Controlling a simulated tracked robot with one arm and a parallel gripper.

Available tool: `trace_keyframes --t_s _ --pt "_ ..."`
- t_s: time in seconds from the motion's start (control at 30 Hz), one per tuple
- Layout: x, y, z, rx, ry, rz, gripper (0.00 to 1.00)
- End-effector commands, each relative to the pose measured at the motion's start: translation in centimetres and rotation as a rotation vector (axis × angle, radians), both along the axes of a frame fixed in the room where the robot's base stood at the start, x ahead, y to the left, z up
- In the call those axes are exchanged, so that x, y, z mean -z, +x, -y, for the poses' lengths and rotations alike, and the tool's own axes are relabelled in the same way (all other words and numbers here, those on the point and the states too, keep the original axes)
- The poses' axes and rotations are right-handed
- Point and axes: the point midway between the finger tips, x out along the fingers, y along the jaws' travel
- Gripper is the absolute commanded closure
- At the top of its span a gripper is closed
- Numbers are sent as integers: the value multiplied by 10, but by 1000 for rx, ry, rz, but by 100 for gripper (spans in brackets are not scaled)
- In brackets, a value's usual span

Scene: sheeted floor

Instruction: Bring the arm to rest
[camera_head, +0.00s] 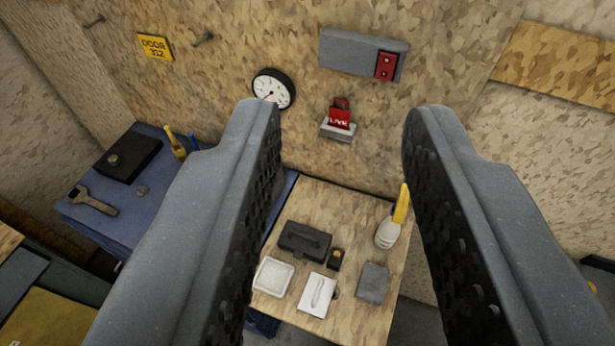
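My gripper (342,112) is open and empty, its two grey fingers wide apart with dark ridged pads on their inner faces. It is in the near foreground, above and in front of a small wooden table (340,205). No object is between the fingertips; the wall and the table show through the gap. The rest of my arm is not in view.
On the table are a black case (304,241), a white tray (273,276), a white card (317,294), a grey block (373,283) and a yellow-handled brush (388,233). A blue bench (95,215) stands left.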

Motion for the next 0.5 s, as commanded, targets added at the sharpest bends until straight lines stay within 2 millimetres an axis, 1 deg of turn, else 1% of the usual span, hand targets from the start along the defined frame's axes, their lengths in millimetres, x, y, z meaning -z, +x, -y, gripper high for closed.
trace_keyframes --t_s 0.27,0.37,0.5 --pt "4 1 0 -1 1 -1 68" --pt "14 1 0 -1 1 -2 68" --pt "39 1 0 -1 1 -2 68"
